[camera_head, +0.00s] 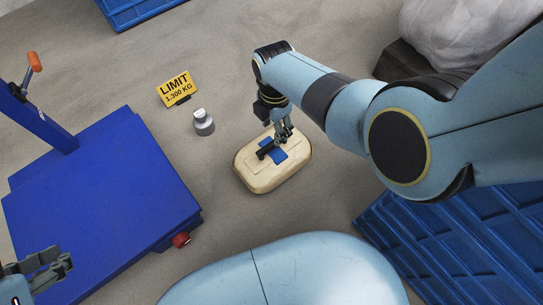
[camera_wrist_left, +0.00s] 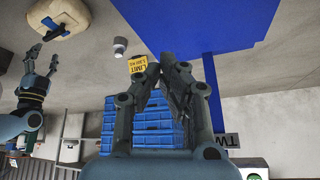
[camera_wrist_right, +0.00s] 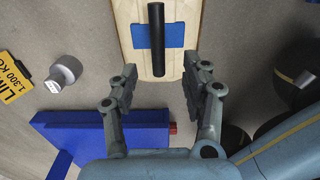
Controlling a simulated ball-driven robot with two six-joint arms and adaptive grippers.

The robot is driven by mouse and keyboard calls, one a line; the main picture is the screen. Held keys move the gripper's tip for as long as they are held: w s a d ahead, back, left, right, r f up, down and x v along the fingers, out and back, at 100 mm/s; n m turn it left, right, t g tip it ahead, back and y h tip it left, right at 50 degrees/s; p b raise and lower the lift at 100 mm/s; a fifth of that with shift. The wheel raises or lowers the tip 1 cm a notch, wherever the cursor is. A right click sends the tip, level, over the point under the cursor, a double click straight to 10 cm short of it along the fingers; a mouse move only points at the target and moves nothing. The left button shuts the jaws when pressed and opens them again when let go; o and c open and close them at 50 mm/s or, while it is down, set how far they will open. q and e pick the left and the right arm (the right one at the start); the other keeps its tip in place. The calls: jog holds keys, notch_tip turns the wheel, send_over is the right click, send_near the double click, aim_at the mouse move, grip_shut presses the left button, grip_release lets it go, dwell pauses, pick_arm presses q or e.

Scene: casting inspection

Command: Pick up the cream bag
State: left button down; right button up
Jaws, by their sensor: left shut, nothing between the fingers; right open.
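The cream bag (camera_head: 265,176) lies on the grey floor in the middle of the head view, with a blue patch and a dark handle (camera_wrist_right: 156,40) on top. It also shows in the right wrist view (camera_wrist_right: 130,35) and at the top left of the left wrist view (camera_wrist_left: 55,20). My right gripper (camera_head: 283,133) is above the bag, its fingers open toward the handle; in the right wrist view the fingers (camera_wrist_right: 160,85) are apart, with the handle between and beyond them. My left gripper (camera_head: 64,265) is shut and empty over the blue platform's lower left, far from the bag.
A blue platform scale (camera_head: 100,180) stands left of the bag. A grey weight (camera_head: 204,123) and a yellow limit sign (camera_head: 178,89) are behind the bag. Blue crates (camera_head: 450,240) are at the lower right. Bare floor surrounds the bag.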

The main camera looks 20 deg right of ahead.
aim_at(273, 153)
notch_tip(273, 153, down, 2)
jog(key=shift+s+f+b, duration=0.1)
jog(key=shift+s+b, duration=0.05)
jog(key=shift+b, duration=0.35)
jog(key=shift+d+f+b, duration=0.1)
jog(key=shift+f+b, duration=0.4)
jog(key=shift+f, duration=0.1)
pick_arm(q)
notch_tip(273, 153, down, 4)
jog(key=t, duration=0.3)
jog(key=shift+w+d+r, duration=0.1)
jog(key=shift+w, duration=0.05)
pick_arm(e)
jog(key=shift+f, duration=0.25)
